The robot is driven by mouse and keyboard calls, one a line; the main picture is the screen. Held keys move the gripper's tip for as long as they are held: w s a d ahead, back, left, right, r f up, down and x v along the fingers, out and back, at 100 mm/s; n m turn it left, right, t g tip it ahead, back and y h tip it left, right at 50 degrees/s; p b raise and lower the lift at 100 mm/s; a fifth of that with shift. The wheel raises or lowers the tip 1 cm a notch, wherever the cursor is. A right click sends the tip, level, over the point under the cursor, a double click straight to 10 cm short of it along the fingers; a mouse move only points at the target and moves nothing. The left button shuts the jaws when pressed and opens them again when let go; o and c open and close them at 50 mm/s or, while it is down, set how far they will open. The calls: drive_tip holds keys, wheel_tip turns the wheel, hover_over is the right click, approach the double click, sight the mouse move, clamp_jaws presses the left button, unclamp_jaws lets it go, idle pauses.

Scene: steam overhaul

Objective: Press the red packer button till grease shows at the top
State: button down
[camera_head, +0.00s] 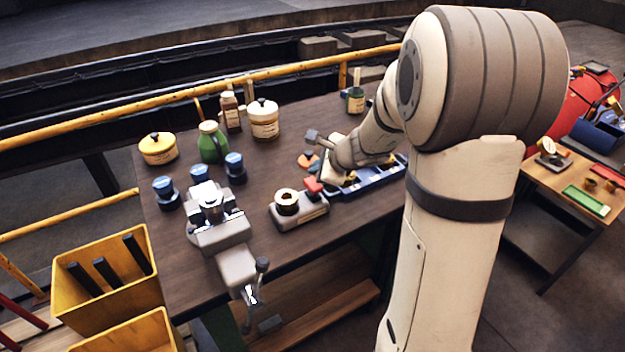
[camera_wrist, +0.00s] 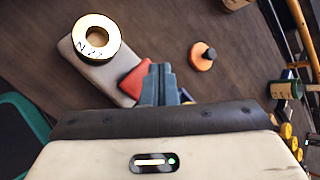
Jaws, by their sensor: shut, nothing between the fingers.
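The packer is a grey block (camera_head: 300,216) on the bench with a pale brass ring (camera_head: 287,197) standing on its left part and a red button (camera_head: 313,187) at its right end. In the wrist view the ring (camera_wrist: 96,38), marked with lettering, has a dark brown hole with no pale fill visible. The red button (camera_wrist: 134,82) shows just left of my fingertips, partly covered by them. My gripper (camera_wrist: 160,69) is shut and empty, pointing down at the button's edge. I cannot tell whether the fingers touch the button.
A vice (camera_head: 220,232) stands left of the packer, with blue-topped pots around it. An orange disc with a dark knob (camera_wrist: 202,57) lies right of my fingers. Jars and a green can (camera_head: 211,145) stand at the back.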

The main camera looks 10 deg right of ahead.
sight(316, 185)
wheel_tip(316, 185, up, 4)
drive_tip(key=shift+f+p, duration=0.2)
drive_tip(key=shift+p, duration=0.95)
drive_tip(key=shift+f, duration=0.1)
idle(1.6)
drive_tip(key=s+a+r+n+g, duration=0.2)
drive_tip(key=s+a+r+n, duration=0.1)
drive_tip(key=s+n, duration=0.35)
drive_tip(key=s+a+r+n+g, duration=0.1)
drive_tip(key=s+a+r+n, duration=0.2)
drive_tip(key=s+n, duration=0.35)
drive_tip(key=s+d+n+g+h, duration=0.1)
drive_tip(key=s+d+n+h, duration=0.1)
drive_tip(key=s+n, duration=0.2)
drive_tip(key=s+d+n+h, duration=0.2)
drive_tip(key=s+d+n, duration=0.1)
drive_tip(key=s, duration=0.8)
drive_tip(key=shift+d+r+n+g+h, duration=0.2)
drive_tip(key=shift+n+g+h, duration=0.1)
drive_tip(key=shift+n+g, duration=0.15)
